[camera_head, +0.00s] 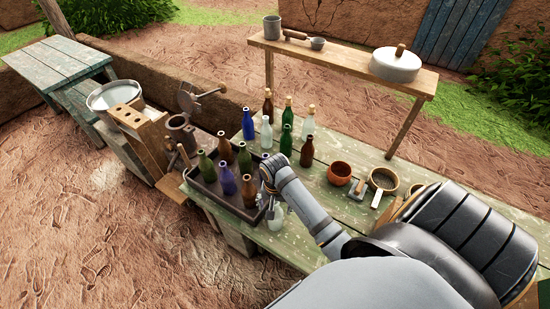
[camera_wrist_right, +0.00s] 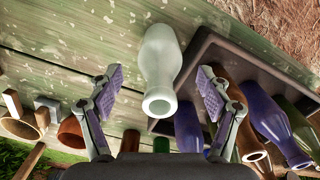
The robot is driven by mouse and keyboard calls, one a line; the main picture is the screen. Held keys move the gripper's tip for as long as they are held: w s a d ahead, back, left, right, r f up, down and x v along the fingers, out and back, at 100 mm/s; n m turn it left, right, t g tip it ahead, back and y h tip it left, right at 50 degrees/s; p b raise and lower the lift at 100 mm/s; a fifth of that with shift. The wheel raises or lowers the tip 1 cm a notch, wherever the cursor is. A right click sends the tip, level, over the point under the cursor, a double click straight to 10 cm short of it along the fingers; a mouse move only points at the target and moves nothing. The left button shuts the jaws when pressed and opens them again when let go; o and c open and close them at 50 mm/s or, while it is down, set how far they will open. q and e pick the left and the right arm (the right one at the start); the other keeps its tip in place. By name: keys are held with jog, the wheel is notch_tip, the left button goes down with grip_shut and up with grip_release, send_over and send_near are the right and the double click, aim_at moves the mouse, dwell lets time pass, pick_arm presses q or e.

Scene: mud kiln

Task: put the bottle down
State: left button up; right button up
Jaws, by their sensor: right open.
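A pale, frosted glass bottle (camera_head: 277,216) stands on the green worn table (camera_head: 325,205), beside the dark tray near the table's front edge. It looks upright. My right gripper (camera_head: 268,203) is at the bottle and hides part of it in the head view. In the right wrist view the open fingers of the right gripper (camera_wrist_right: 157,82) are on either side of the pale bottle (camera_wrist_right: 161,62), with gaps showing between the pads and the glass. My left gripper is not in view.
The dark tray (camera_head: 213,202) holds several green, brown and blue bottles close by. More bottles, including a brown one (camera_head: 307,151), stand behind my right gripper. An orange bowl (camera_head: 340,173) and a sieve (camera_head: 383,180) are to the right. A raised shelf (camera_head: 345,60) stands behind.

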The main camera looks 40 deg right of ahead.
notch_tip(320, 180, up, 8)
jog(key=shift+r+p, duration=0.2)
jog(key=shift+p, duration=0.1)
dwell(0.3)
